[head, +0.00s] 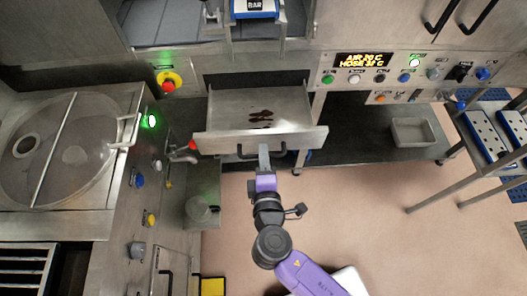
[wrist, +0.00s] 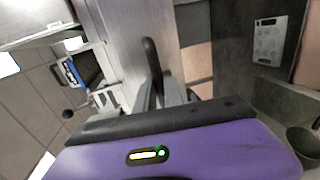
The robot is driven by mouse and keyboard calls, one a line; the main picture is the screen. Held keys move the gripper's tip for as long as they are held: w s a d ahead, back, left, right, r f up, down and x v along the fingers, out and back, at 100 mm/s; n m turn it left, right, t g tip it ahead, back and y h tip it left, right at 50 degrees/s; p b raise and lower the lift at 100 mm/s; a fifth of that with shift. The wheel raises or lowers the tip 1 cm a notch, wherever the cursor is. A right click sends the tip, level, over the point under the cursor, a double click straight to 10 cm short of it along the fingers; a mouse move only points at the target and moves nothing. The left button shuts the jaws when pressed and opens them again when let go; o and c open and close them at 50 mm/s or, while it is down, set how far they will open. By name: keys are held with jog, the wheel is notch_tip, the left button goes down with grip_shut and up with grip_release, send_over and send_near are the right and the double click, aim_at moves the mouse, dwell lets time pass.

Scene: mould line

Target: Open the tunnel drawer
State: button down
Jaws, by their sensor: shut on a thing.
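The tunnel drawer (head: 225,106) is pulled out below the control panel in the head view, and its inside shows. Dark brown pieces (head: 261,119) lie on its floor. Its front panel (head: 312,138) faces me and carries a black handle (head: 243,152). My gripper (head: 264,152) is at the handle, in the middle of the front. In the wrist view the gripper (wrist: 160,92) has its fingers shut around the black handle (wrist: 151,60). The fingers hide part of the handle.
A kettle machine (head: 70,150) with a round lid stands at the left. A metal container (head: 201,208) stands left of my arm. A rack with blue-and-white trays (head: 485,137) is at the right. A small bin (head: 413,132) sits on the low shelf. The floor (head: 370,210) at right is clear.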

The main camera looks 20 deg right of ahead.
jog(key=c, duration=1.7)
grip_release()
jog(key=b+v, duration=0.1)
jog(key=v, duration=0.6)
jog(key=shift+s+a, duration=0.15)
jog(key=shift+s, duration=0.2)
